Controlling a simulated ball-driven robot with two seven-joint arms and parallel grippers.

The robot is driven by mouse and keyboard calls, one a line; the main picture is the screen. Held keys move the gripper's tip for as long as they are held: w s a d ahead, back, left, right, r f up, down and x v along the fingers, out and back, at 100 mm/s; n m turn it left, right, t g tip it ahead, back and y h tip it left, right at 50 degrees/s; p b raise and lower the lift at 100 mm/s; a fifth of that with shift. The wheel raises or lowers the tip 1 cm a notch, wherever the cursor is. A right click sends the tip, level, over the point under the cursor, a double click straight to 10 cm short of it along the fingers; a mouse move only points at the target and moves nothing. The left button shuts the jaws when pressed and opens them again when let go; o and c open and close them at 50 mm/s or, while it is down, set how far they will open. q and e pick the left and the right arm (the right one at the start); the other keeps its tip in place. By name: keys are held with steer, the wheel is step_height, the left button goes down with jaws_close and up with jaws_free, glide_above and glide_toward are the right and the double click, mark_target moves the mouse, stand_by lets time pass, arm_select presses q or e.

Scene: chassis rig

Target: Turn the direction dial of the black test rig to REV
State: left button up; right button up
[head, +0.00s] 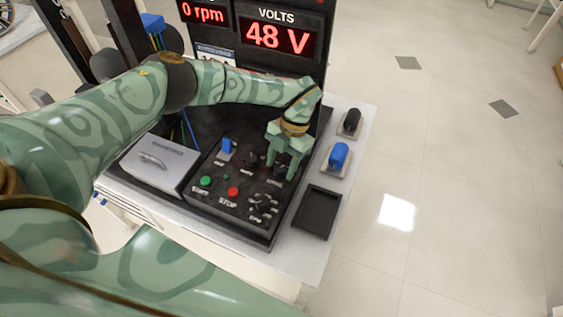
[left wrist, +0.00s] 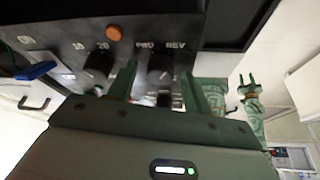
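The black test rig's panel (head: 212,190) lies below the display board. The dark direction dial (left wrist: 160,68), with FWD and REV printed above it, shows between my left fingers in the left wrist view. I cannot make out which label its pointer faces. My left gripper (head: 281,165) reaches down over the right rear of the panel; its fingers (left wrist: 158,88) are apart, one on each side of the dial, with gaps showing. In the head view the fingers partly hide the dial. My right gripper (left wrist: 247,80) shows small in the left wrist view, fingers apart, empty, away from the panel.
The display board (head: 277,37) reads 0 rpm and 48 V. Nearby are another knob (left wrist: 98,65), a blue switch (head: 226,147), a green button (head: 205,181), a red STOP button (head: 233,192) and a lower knob (head: 264,203). A black tray (head: 317,212) sits right of the panel.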

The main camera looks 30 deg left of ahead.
mark_target(288, 165)
arm_select(q)
steer(key=v, duration=0.7)
steer(key=shift+r, duration=0.2)
steer(key=shift+w, duration=0.1)
stand_by(0.4)
